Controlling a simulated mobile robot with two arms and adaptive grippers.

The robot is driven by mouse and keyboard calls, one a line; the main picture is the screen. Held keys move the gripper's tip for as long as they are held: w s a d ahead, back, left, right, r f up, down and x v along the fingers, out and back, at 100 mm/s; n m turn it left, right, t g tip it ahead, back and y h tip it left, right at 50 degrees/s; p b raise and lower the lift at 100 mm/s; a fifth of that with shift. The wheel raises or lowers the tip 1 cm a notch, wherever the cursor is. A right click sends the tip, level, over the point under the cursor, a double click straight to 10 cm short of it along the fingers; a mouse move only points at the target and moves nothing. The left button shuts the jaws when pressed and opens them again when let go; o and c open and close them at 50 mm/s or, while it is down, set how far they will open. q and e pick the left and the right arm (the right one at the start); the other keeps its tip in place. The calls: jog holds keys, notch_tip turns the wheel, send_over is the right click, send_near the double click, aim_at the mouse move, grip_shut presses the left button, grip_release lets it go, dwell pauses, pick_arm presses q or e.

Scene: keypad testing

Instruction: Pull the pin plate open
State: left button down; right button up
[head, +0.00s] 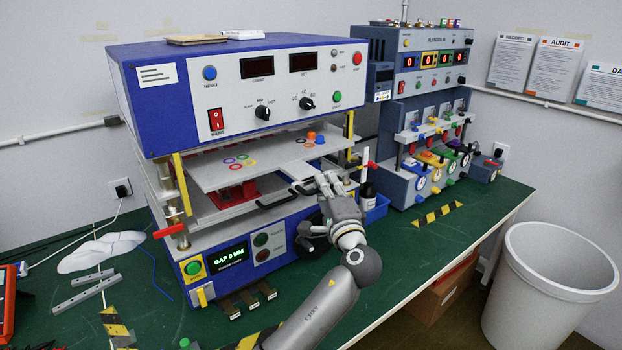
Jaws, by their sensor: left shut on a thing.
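The keypad test press (135,95) is a blue and white machine on the bench. A light grey plate (215,178) with coloured rings and orange and blue pieces juts from its opening. Below it is a lower level with red parts (232,194) and black front handles (275,201). I cannot tell for sure which plate is the pin plate. My left gripper (322,186) is at the front right of these plates, shut on what looks like the right-hand black handle. Its fingers hide much of the grip. My right gripper is not in view.
A second blue-grey machine (420,80) stands at the right, with a blue bin (377,210) between. A red lever (168,232) sticks out at the press's left. Metal bars (85,292) lie on the left bench. A white waste bin (555,290) stands beyond the bench's right edge.

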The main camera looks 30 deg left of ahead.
pick_arm(q)
jog(key=d, duration=0.1)
jog(key=s+d, duration=0.1)
jog(key=d, duration=0.1)
jog(key=s+d, duration=0.1)
jog(key=d, duration=0.1)
jog(key=shift+s+d+b, duration=0.15)
jog(key=shift+d+b, duration=0.1)
jog(key=shift+b, duration=0.1)
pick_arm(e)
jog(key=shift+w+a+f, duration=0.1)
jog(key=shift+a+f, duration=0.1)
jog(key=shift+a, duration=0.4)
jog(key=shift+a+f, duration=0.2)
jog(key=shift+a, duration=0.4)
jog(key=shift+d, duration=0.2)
pick_arm(q)
jog(key=c, duration=1.5)
grip_release()
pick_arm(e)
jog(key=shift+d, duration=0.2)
pick_arm(q)
jog(key=v, duration=1.2)
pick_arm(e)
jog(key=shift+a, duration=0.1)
